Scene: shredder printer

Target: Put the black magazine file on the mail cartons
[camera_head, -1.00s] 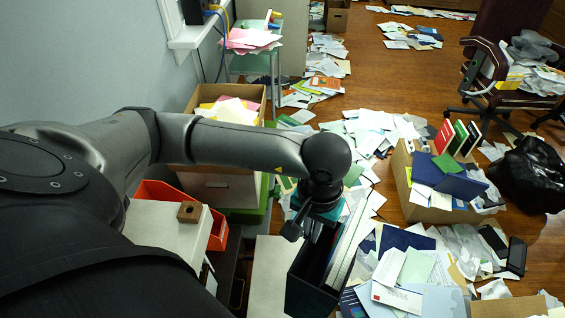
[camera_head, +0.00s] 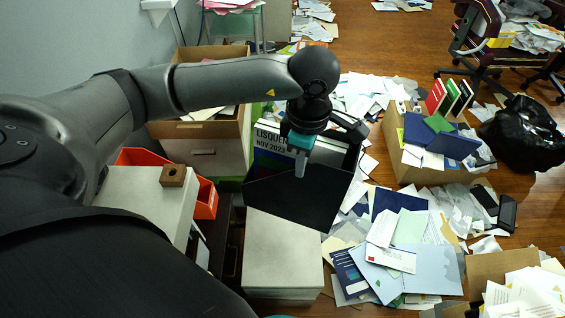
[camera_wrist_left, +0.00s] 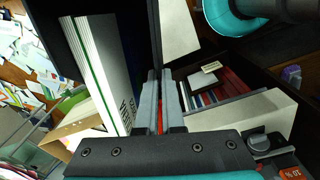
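The black magazine file (camera_head: 305,200) hangs tilted from my left gripper (camera_head: 300,165), with papers standing inside, one marked "NOV 2023". In the left wrist view my fingers (camera_wrist_left: 161,105) are shut on a thin black wall of the magazine file (camera_wrist_left: 140,30), with its white papers beside them. The file is over the back end of a pale, flat-topped stack (camera_head: 283,262), which may be the mail cartons; no label shows. The file hides that end of the stack, and I cannot tell if they touch. My right gripper is not identifiable.
A pale box (camera_head: 150,205) with a small wooden block (camera_head: 173,176) stands left, by an orange bin (camera_head: 207,200). An open carton (camera_head: 180,130) stands behind. Loose papers (camera_head: 400,255) and a full cardboard box (camera_head: 408,165) lie right.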

